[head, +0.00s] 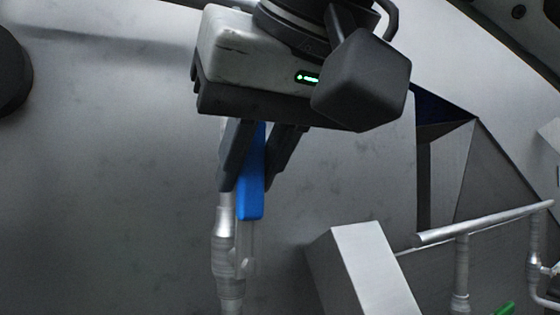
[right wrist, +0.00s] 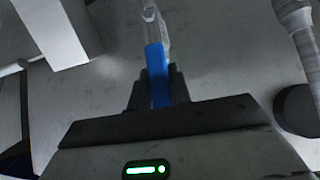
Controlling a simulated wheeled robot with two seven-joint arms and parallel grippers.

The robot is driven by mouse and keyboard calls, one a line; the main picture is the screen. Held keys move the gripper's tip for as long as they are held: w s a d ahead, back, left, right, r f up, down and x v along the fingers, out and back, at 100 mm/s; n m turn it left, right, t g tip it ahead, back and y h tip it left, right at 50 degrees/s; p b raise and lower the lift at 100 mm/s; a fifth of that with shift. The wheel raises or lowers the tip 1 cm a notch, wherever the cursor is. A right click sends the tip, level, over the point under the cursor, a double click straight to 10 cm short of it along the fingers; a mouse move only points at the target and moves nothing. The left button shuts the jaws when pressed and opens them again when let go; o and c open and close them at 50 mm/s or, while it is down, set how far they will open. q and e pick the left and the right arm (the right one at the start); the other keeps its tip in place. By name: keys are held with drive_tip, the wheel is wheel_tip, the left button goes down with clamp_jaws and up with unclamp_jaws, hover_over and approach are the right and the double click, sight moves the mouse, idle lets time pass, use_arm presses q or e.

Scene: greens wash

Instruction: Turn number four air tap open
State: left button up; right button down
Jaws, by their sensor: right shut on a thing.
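The tap's blue handle (head: 250,190) stands roughly upright beside a silver pipe fitting (head: 228,250) in the head view. My right gripper (head: 250,185) comes down from the top with its two dark fingers on either side of the handle. It is shut on the handle. In the right wrist view the blue handle (right wrist: 157,75) runs up from between the fingertips (right wrist: 158,85) and meets a pale metal stem (right wrist: 152,25). No tap number is readable. My left gripper does not show.
A pale box-like block (head: 365,265) stands right of the tap. A horizontal silver pipe (head: 485,225) with vertical fittings runs farther right, with a green piece (head: 505,308) at the bottom edge. A grey wall (head: 110,170) fills the left and is mostly bare.

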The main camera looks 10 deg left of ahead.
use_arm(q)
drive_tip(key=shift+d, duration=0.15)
use_arm(e)
drive_tip(key=shift+s+a, duration=0.1)
idle(0.3)
drive_tip(key=c, duration=1.3)
unclamp_jaws()
